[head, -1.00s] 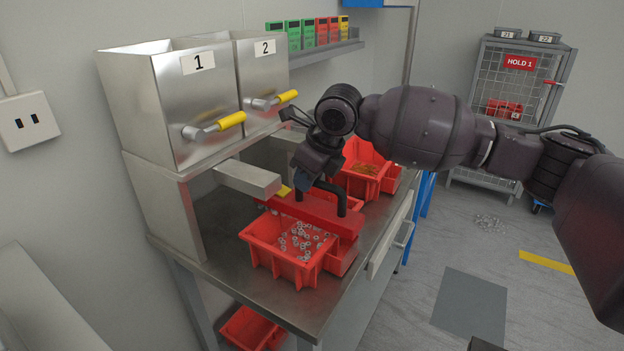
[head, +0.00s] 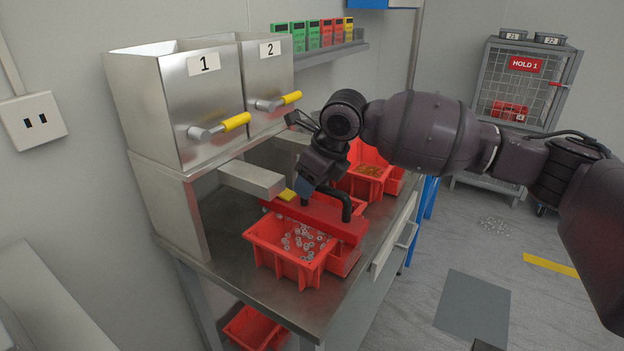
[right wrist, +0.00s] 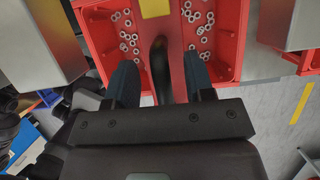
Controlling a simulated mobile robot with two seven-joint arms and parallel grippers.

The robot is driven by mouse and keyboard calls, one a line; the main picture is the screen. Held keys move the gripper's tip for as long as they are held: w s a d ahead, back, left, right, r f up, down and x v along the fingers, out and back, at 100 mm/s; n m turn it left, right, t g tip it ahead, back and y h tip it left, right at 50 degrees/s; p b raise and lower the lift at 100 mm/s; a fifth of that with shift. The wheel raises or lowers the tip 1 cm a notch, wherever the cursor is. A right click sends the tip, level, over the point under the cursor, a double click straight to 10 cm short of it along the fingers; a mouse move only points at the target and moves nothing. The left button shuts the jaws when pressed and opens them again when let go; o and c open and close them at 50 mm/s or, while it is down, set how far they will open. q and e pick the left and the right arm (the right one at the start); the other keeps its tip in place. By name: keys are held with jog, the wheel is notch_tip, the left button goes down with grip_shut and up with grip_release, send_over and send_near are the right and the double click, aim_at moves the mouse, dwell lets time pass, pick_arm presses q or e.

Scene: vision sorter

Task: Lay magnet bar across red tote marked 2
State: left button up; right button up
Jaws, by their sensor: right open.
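The magnet bar (head: 312,216) is a long red bar with a black arched handle (head: 346,206) and a yellow patch at its far end. It lies across a red tote (head: 270,262) holding grey ring-shaped parts; the right wrist view shows rings in the tote (right wrist: 238,45) on both sides of the bar (right wrist: 176,30). No number shows on this tote. My right gripper (head: 306,190) is over the bar. In the right wrist view my gripper (right wrist: 160,75) is open, one finger on each side of the handle (right wrist: 160,62), with gaps between. My left gripper is out of view.
Steel hoppers marked 1 (head: 205,95) and 2 (head: 270,75) with yellow handles stand behind the totes. A steel chute (head: 252,179) juts out close left of the bar. Another red tote (head: 372,188) with brownish contents sits further back. Bare bench (head: 222,238) shows at left.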

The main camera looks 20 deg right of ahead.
jog(key=p+v, duration=0.1)
jog(key=v, duration=0.3)
jog(key=shift+r, duration=0.35)
jog(key=p+v, duration=0.1)
jog(key=v, duration=0.4)
jog(key=shift+r, duration=0.1)
jog(key=shift+s+d+r, duration=0.1)
jog(key=shift+s+r, duration=0.05)
jog(key=shift+r, duration=0.15)
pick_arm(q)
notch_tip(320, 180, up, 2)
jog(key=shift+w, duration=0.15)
pick_arm(e)
jog(key=shift+s+d+r, duration=0.1)
jog(key=shift+r, duration=0.1)
jog(key=shift+f, duration=0.1)
